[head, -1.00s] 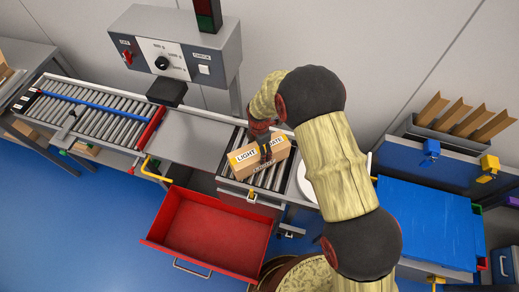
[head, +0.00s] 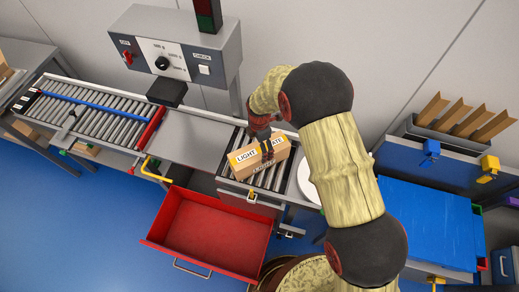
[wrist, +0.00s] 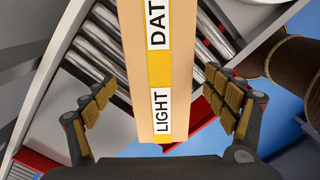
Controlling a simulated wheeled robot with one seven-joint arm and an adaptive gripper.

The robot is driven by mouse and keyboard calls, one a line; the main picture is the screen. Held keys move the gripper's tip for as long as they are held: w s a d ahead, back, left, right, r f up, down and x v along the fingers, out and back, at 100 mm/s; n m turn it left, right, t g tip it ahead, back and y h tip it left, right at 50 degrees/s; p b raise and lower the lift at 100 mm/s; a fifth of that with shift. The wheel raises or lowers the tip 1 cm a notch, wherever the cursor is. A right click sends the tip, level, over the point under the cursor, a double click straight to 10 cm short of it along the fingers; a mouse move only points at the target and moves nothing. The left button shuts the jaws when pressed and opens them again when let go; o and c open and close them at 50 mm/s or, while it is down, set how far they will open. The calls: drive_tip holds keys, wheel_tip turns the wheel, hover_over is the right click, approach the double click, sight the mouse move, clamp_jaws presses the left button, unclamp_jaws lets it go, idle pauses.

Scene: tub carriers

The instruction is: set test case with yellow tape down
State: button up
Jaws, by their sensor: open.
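The test case (head: 243,161) is a tan cardboard box with white labels, one reading LIGHT. It rests on a short roller section (head: 281,178) right of the flat grey plate. A yellow tape strip (wrist: 160,70) runs along its top in the wrist view. My gripper (head: 267,148) is above the case. In the wrist view its padded fingers are spread to either side of the case, with visible gaps. The underside of the case is hidden.
A red drawer (head: 205,228) stands open below. A control box (head: 175,55) rises behind, and a longer roller conveyor (head: 95,108) lies left. A white round plate (head: 305,180) is just right of the case, partly behind my arm. A blue-topped surface (head: 425,220) is farther right.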

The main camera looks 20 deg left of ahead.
wheel_tip(320, 180, up, 9)
drive_tip(key=shift+r, duration=0.15)
drive_tip(key=d+r+m+t+y, duration=0.1)
drive_tip(key=d+r+m+t, duration=0.1)
drive_tip(key=d+r+m, duration=1.6)
drive_tip(key=s+d+r+m+t, duration=0.1)
drive_tip(key=s+d+r+m, duration=0.4)
drive_tip(key=s+d+r, duration=0.2)
drive_tip(key=s+d+r+m+t+h, duration=0.1)
drive_tip(key=s+d+r+m, duration=0.4)
drive_tip(key=s+d, duration=0.7)
drive_tip(key=d+r+t, duration=0.1)
drive_tip(key=d+r, duration=0.1)
drive_tip(key=d, duration=0.2)
drive_tip(key=shift+r+t, duration=0.15)
drive_tip(key=shift+t, duration=0.15)
